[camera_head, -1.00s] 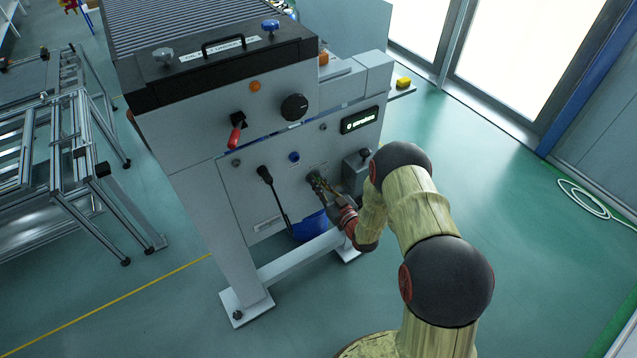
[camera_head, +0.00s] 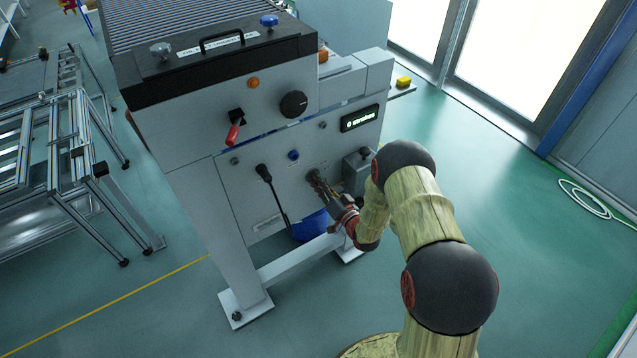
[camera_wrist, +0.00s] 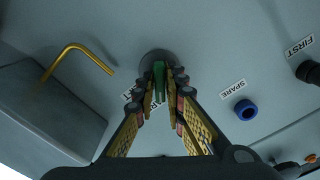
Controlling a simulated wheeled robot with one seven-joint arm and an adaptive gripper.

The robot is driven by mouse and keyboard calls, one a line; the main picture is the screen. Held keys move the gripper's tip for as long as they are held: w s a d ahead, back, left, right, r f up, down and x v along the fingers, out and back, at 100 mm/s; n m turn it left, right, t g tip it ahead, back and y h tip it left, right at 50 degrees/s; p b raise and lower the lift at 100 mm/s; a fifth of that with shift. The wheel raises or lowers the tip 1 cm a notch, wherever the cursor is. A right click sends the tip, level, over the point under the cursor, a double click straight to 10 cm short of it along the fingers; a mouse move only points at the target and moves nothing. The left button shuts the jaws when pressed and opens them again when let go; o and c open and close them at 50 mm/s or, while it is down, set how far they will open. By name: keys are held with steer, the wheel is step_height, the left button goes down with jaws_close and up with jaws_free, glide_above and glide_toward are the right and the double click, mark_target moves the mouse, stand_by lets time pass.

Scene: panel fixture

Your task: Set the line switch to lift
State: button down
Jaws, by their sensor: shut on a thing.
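A switch with a green handle (camera_wrist: 160,74) on a round grey base (camera_wrist: 152,58) is on the grey front panel. My gripper (camera_wrist: 164,88) reaches it, and its fingers are shut on the green handle, one on each side. In the head view my gripper (camera_head: 318,184) is at the panel's lower middle and covers most of the switch. A white label beside the switch is partly hidden behind the fingers, so I cannot read its full wording or tell the handle's exact setting.
A blue button (camera_wrist: 246,110) labelled SPARE and a black control (camera_wrist: 308,71) labelled FIRST are nearby. A bent brass rod (camera_wrist: 76,60) stands out by a grey box (camera_wrist: 50,112). A black lever (camera_head: 264,173), red-handled switch (camera_head: 234,130) and black knob (camera_head: 293,104) are also on the machine.

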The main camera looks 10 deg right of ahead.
steer(key=m, duration=0.5)
steer(key=shift+d+m, duration=0.1)
steer(key=shift+m, duration=0.2)
steer(key=m, duration=0.5)
steer(key=shift+f, duration=0.15)
stand_by(0.3)
steer(key=c, duration=1.9)
jaws_free()
steer(key=v, duration=1.2)
